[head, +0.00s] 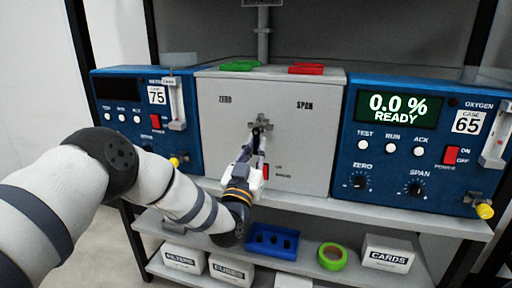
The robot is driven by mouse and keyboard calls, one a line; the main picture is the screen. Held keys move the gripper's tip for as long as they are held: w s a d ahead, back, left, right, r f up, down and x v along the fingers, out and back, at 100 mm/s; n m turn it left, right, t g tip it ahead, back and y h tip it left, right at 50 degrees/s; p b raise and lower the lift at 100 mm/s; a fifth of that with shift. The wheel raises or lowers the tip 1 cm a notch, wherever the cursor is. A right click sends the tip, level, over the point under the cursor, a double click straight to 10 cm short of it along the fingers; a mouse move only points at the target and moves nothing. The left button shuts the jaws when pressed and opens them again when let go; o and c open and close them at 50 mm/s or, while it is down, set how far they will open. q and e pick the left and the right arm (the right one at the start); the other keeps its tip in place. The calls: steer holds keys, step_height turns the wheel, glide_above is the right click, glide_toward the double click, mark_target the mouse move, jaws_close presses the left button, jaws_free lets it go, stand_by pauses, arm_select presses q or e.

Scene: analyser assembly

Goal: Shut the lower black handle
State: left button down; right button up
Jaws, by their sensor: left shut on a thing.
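My left gripper (257,146) reaches up to the front of a grey box marked ZERO and SPAN. It is shut on the lower black handle (259,126), a small dark part just below a grey metal fitting (263,121) on the box front. The fingers hide most of the handle, so I cannot tell its exact angle. A green handle (239,65) and a red handle (306,69) lie on top of the grey box (310,145). My right gripper is not in view.
Blue analyser units stand left (194,95) and right (408,180); the right one reads 0.0 % READY. On the shelf below are a blue tray (295,251), green tape roll (332,256) and white boxes, including CARDS (387,252). A vertical pipe (263,45) rises behind.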

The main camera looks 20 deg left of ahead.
arm_select(q)
steer(key=c, duration=1.6)
jaws_free()
steer(key=v, duration=1.2)
